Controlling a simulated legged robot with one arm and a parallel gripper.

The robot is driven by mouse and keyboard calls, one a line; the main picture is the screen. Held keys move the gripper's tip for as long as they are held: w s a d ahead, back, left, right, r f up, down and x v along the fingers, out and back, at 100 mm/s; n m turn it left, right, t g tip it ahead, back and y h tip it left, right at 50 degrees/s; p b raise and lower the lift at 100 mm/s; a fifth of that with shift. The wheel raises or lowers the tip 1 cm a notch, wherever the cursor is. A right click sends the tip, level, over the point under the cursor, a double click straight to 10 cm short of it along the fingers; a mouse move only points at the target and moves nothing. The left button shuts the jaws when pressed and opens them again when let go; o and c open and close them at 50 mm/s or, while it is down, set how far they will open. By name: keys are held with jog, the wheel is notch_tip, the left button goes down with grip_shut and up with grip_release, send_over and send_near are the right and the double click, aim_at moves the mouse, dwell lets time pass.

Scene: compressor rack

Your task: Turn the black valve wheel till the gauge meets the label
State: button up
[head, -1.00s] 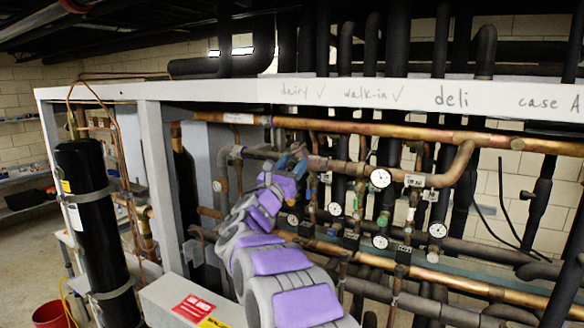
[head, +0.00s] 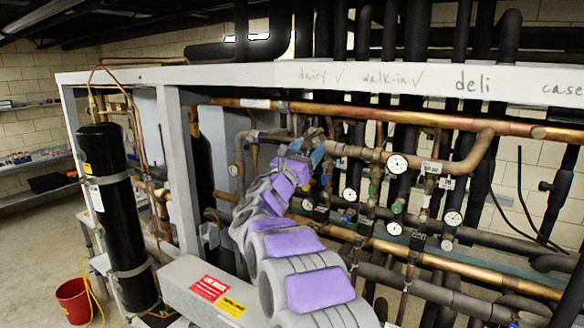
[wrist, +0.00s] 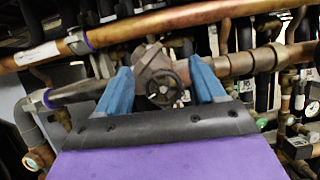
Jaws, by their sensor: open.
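In the head view my gripper (head: 308,143) is at the same pipe, and the arm hides the wheel. A round white gauge (head: 397,163) sits right of it on that pipe, beside small white labels (head: 431,167). The gauge's needle is too small to read.
Several other gauges, one at the lower right (head: 453,218), sit on pipes below. A white beam (head: 440,80) with handwritten names runs above. A grey post (head: 183,165) and a black cylinder (head: 118,220) stand left. A red bucket (head: 75,300) is on open floor.

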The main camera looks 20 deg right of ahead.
jog(key=b+v, duration=0.2)
jog(key=v, duration=1.5)
jog(key=shift+w+a, duration=0.1)
